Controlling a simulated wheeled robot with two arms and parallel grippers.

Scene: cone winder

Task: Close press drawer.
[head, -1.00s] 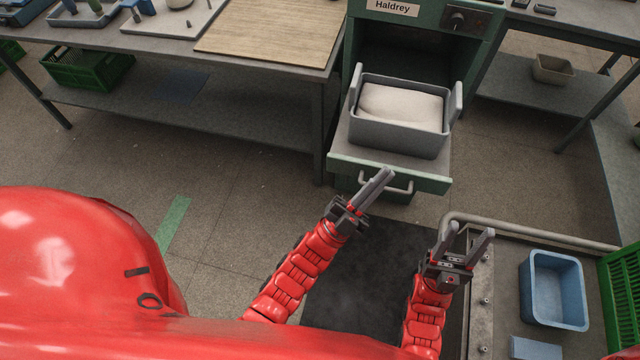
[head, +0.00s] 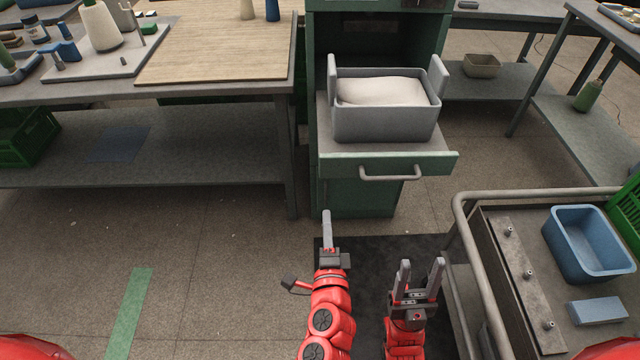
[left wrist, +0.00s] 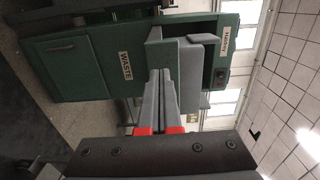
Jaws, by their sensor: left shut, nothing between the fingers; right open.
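The press drawer (head: 439,163) is pulled out from the green press cabinet (head: 352,198). Its front has a metal bar handle (head: 390,178), and a grey bin (head: 385,122) with a white filling stands on it. My left gripper (head: 327,214) is shut and empty, in front of and below the drawer's left part, apart from it in the head view. In the left wrist view its shut fingers (left wrist: 162,97) point at the drawer front (left wrist: 153,60); whether they touch it cannot be told. My right gripper (head: 421,266) is open and empty, lower and further right.
A workbench (head: 200,97) with a lower shelf stands to the left. A cart (head: 480,195) with a metal rail, a blue tub (head: 590,245) and a blue block (head: 598,311) is close on the right. Bare floor lies to the left.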

